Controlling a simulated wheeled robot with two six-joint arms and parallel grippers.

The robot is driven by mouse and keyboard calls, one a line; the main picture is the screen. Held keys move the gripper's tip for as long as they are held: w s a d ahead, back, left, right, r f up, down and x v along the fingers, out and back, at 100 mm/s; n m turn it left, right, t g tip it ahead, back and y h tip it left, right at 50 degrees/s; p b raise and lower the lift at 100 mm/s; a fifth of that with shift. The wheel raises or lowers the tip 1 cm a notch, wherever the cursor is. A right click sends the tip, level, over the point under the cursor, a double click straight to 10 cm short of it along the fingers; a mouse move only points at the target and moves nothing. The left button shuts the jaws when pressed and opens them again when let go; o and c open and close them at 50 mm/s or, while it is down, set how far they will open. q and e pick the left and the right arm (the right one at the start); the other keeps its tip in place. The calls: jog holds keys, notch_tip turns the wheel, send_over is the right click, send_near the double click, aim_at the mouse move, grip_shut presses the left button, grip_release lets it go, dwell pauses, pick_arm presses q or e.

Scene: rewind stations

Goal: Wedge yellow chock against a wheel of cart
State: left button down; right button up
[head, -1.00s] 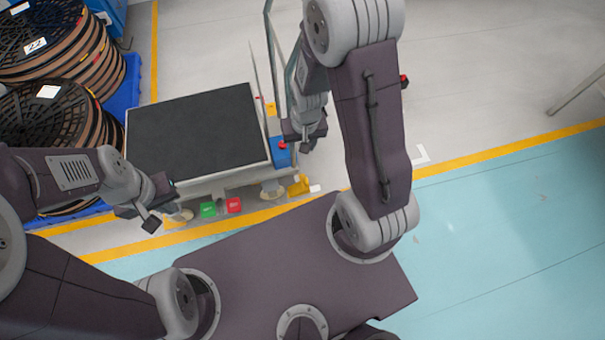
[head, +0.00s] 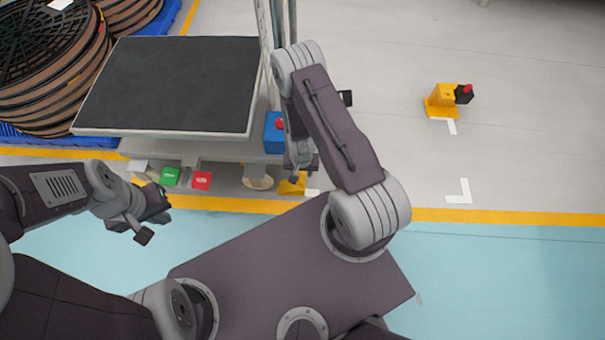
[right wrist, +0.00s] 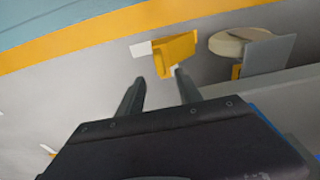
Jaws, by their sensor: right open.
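The yellow chock (head: 292,185) lies on the grey floor by the cart's near right corner. The cart (head: 170,85) has a black top, and a pale wheel (head: 257,178) shows under its near edge, left of the chock. In the right wrist view the chock (right wrist: 176,50) is just beyond the fingertips, apart from the cream wheel (right wrist: 238,42). My right gripper (right wrist: 160,82) is open and empty, with the chock ahead of its fingers. My left gripper (head: 155,216) is open and empty, left of the cart's near side.
Green (head: 170,176) and red (head: 202,181) blocks sit at the cart's near edge. A blue box with a red button (head: 274,132) is on its right side. Stacked reels (head: 45,70) stand left. A yellow device (head: 442,100) stands on open floor at right.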

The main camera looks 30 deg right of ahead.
aim_at(302, 179)
jog(key=shift+f, duration=0.1)
jog(key=shift+f, duration=0.1)
jog(key=f+b, duration=0.2)
jog(key=f, duration=0.1)
jog(key=f+b, duration=0.2)
jog(key=f, duration=0.1)
jog(key=w+f+b, duration=0.1)
jog(key=f+b, duration=0.2)
jog(key=shift+d, duration=0.3)
jog(key=shift+r, duration=0.15)
grip_shut()
dwell(1.1)
